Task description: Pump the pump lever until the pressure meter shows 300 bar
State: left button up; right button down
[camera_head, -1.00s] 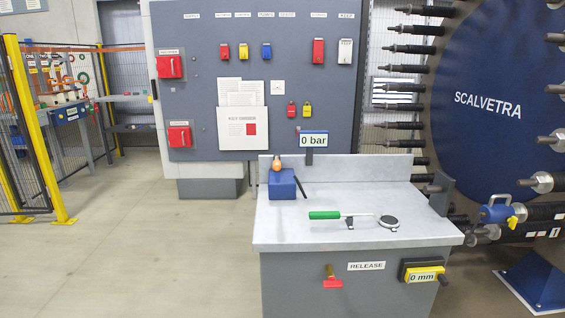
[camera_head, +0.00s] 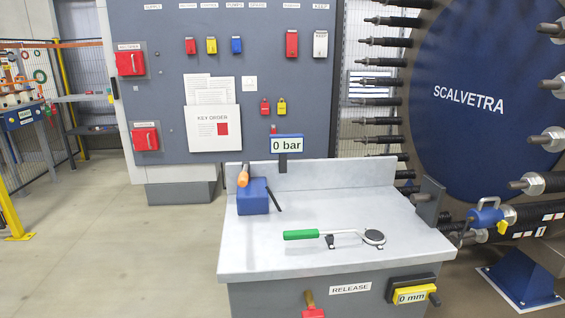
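The pressure meter (camera_head: 287,145) stands on a short dark post at the back of the grey bench and reads 0 bar. A blue pump block (camera_head: 254,200) sits at the bench's back left. A lever with an orange grip (camera_head: 243,176) shows at the block's top left and looks like the pump lever. A thin dark bar (camera_head: 274,198) slants down at the block's right side. Neither of my grippers is in view, and nothing touches the lever.
The bench top (camera_head: 260,258) carries a green-handled tool (camera_head: 302,235) with a round end. A red release handle (camera_head: 312,312) and a yellow 0 mm display (camera_head: 411,296) are on its front. The large blue stack (camera_head: 470,130) stands at right. Floor at left is clear.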

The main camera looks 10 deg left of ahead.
aim_at(242, 180)
jog(key=u, duration=0.3)
jog(key=i, duration=0.7)
jog(key=u, duration=0.65)
